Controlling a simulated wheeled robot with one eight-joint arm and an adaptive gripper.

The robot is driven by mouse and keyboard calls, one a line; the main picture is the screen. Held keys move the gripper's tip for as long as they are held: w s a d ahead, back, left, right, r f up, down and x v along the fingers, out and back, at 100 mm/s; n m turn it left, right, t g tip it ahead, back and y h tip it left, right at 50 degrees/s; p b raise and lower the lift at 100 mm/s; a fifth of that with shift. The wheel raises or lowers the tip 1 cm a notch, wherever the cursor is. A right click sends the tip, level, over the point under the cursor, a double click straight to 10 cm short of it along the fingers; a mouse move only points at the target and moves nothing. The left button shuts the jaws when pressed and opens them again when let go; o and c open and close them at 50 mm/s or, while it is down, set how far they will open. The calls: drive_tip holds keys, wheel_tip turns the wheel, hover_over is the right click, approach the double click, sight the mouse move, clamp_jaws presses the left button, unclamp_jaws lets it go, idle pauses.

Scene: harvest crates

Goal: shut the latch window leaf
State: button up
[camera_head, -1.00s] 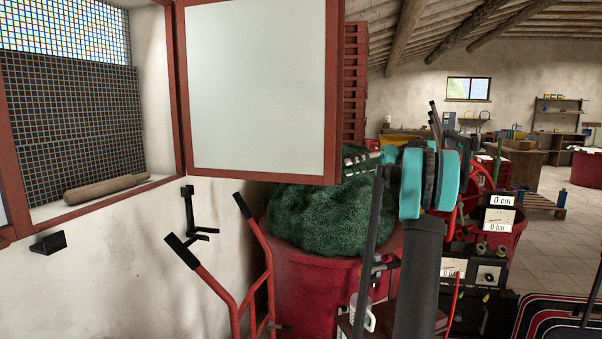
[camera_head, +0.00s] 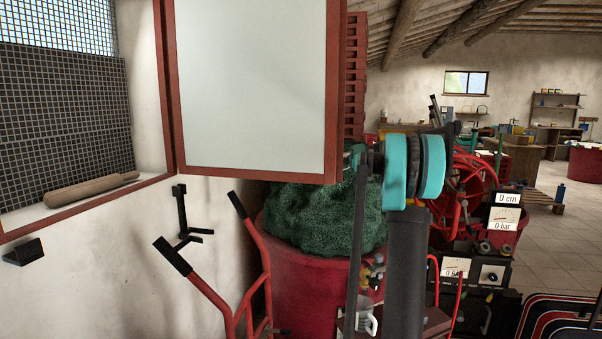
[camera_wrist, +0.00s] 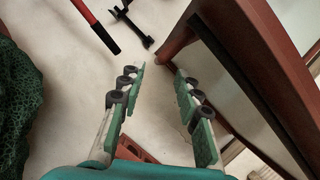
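The window leaf (camera_head: 256,85), a pale pane in a red frame, stands wide open, swung out from the red window frame (camera_head: 78,217) at the left. In the wrist view its red-brown frame (camera_wrist: 268,50) runs down the right side. In the head view the fingers are mostly hidden behind the leaf's right edge. I cannot make out a latch.
A wooden roller (camera_head: 92,190) lies on the sill before a dark mesh. Below are a black wall bracket (camera_head: 183,215) and a red hand truck (camera_head: 255,262). A red tub (camera_head: 305,268) heaped with green netting (camera_head: 330,218) stands under the leaf. Machines crowd the right.

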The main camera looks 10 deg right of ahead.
sight(301, 171)
drive_tip(key=x, duration=0.7)
drive_tip(key=shift+a+f, duration=0.15)
drive_tip(key=shift+a, duration=0.2)
clamp_jaws()
